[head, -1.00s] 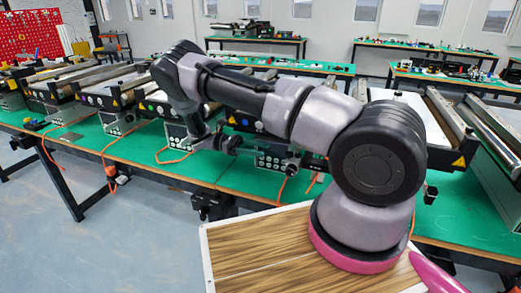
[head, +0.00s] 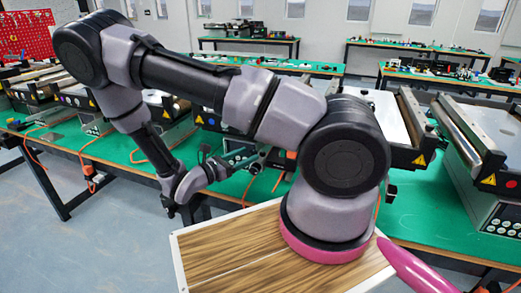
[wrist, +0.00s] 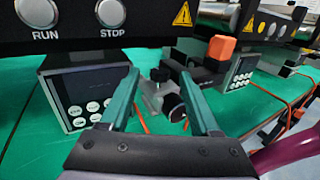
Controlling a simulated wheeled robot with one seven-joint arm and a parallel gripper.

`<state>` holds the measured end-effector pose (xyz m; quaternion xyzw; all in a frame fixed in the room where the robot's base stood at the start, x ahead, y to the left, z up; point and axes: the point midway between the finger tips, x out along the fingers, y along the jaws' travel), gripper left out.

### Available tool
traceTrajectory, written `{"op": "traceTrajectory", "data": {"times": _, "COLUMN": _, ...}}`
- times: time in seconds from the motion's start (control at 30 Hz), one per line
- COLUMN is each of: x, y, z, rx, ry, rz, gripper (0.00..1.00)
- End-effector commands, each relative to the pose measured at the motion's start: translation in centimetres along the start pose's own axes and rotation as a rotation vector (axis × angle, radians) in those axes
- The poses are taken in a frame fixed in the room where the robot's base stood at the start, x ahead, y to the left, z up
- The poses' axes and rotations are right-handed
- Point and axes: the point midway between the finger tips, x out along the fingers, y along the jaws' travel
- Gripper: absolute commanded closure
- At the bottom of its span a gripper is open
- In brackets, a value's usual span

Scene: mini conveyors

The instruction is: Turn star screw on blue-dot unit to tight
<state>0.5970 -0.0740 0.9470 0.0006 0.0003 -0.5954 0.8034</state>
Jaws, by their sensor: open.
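My gripper (wrist: 159,78) is open, its two teal fingers apart and pointing forward in the wrist view. Past and between the fingertips is a metal bracket (wrist: 152,96) with a small black star-shaped knob (wrist: 160,74) on top. A round black part (wrist: 174,107) sits lower beside it. The fingers appear apart from the knob. The unit's front panel (wrist: 75,32) with RUN and STOP buttons is above left; no blue dot is visible there.
A control box (wrist: 88,92) with white buttons stands left of the fingers. An orange-topped black part (wrist: 221,50) and another control box (wrist: 238,72) are at right. Orange cables lie on the green bench (wrist: 25,120). More conveyors (head: 470,125) stand to the right.

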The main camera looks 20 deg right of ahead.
Motion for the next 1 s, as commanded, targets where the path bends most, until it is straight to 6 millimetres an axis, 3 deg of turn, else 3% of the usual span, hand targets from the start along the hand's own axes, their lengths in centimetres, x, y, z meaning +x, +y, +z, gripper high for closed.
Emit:
{"op": "traceTrajectory", "data": {"times": 0.1, "x": 2.4, "y": -0.1, "z": 0.0, "rx": -0.001, "ry": -0.001, "rz": -0.005, "gripper": 0.37}}
{"op": "traceTrajectory", "data": {"times": 0.3, "x": 5.5, "y": -0.1, "z": 0.0, "rx": -0.001, "ry": -0.001, "rz": -0.004, "gripper": 0.37}}
{"op": "traceTrajectory", "data": {"times": 0.5, "x": 6.7, "y": 0.0, "z": 0.0, "rx": 0.0, "ry": -0.001, "rz": -0.003, "gripper": 0.37}}
{"op": "traceTrajectory", "data": {"times": 0.77, "x": 6.8, "y": 0.0, "z": 0.0, "rx": 0.001, "ry": -0.001, "rz": -0.002, "gripper": 0.37}}
{"op": "traceTrajectory", "data": {"times": 0.93, "x": 6.8, "y": 0.0, "z": 0.0, "rx": 0.001, "ry": -0.001, "rz": -0.002, "gripper": 1.0}}
{"op": "traceTrajectory", "data": {"times": 1.0, "x": 6.7, "y": 0.0, "z": 0.0, "rx": 0.001, "ry": -0.001, "rz": -0.002, "gripper": 1.0}}
